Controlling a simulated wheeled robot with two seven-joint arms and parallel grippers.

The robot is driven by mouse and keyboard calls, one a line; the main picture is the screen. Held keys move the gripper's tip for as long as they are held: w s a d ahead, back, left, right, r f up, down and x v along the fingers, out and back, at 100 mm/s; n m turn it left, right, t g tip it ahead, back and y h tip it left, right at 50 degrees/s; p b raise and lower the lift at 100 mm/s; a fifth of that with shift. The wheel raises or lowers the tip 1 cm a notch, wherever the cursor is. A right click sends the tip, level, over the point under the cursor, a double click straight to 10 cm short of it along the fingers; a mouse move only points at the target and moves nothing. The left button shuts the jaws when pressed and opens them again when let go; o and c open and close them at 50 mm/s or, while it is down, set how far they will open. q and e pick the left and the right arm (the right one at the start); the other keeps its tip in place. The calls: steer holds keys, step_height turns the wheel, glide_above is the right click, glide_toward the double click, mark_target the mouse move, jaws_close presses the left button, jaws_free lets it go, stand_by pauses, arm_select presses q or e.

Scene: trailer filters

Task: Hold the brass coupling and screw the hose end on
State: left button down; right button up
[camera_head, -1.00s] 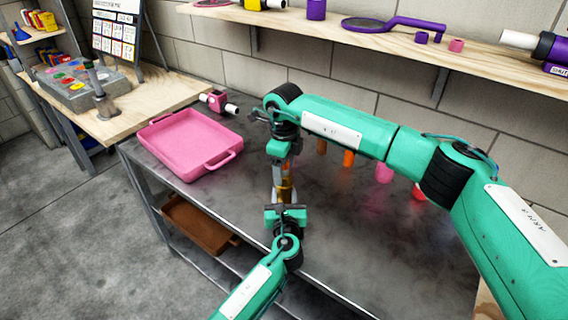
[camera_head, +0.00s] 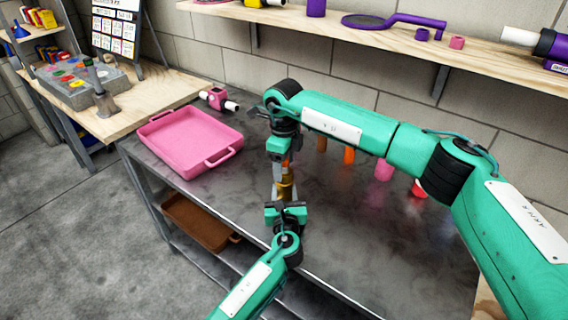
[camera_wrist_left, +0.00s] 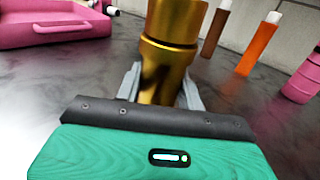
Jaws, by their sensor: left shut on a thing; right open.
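The brass coupling (camera_head: 286,190) stands upright over the metal bench. In the left wrist view the coupling (camera_wrist_left: 172,52) is a shiny gold cylinder with a raised ring. My left gripper (camera_head: 286,205) is shut on its lower part, with a grey finger on each side. My right gripper (camera_head: 281,168) points down just above the coupling, in line with it, and is open. A small orange-brown piece shows between its fingers and the coupling; I cannot tell whether this is the hose end. The right fingers and wrist hide much of the coupling's top in the head view.
A pink tray (camera_head: 226,160) and a pink fitting with white ends (camera_head: 218,98) are at the bench's left. Brown (camera_head: 321,143), orange (camera_head: 349,155) and pink (camera_head: 384,170) containers stand behind my right arm. A wooden shelf (camera_head: 470,55) runs above. The bench's front right is clear.

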step_height(320, 180, up, 12)
steer(key=shift+f, duration=0.15)
stand_by(0.3)
arm_select(q)
steer(key=c, duration=0.8)
jaws_free()
steer(key=s, duration=1.4)
steer(key=shift+d+b, duration=0.3)
steer(key=shift+b, duration=0.05)
arm_select(e)
steer(key=shift+f, duration=0.3)
arm_select(q)
steer(key=shift+w, duration=0.1)
steer(key=shift+f, duration=0.1)
arm_select(e)
steer(key=shift+f, duration=0.1)
